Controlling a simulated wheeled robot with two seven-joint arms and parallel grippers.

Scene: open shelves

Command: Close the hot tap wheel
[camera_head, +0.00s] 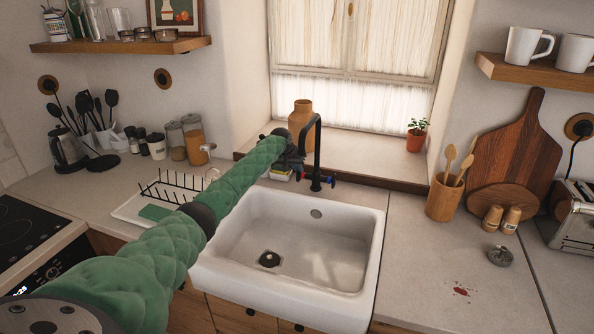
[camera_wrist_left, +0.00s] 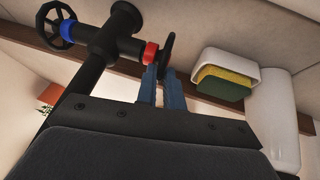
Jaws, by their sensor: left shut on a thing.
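The black tap (camera_head: 317,155) stands behind the white sink (camera_head: 372,225). In the left wrist view the hot tap wheel (camera_wrist_left: 168,47) is a dark wheel beside a red ring on the tap body (camera_wrist_left: 112,40). The cold tap wheel (camera_wrist_left: 57,25), with a blue hub, sits on the opposite side. My left gripper (camera_wrist_left: 160,73) is shut on the hot tap wheel, with its two fingertips at the wheel's near rim. In the head view my left gripper (camera_head: 291,160) reaches the tap's left side and partly hides the hot wheel. My right gripper is not in view.
A dish holder with a yellow and green sponge (camera_wrist_left: 222,80) is close beside the left gripper. A brown vase (camera_head: 301,115) stands on the windowsill behind. A dish rack (camera_head: 165,190) stands left of the sink, under my left arm. The sink basin is empty.

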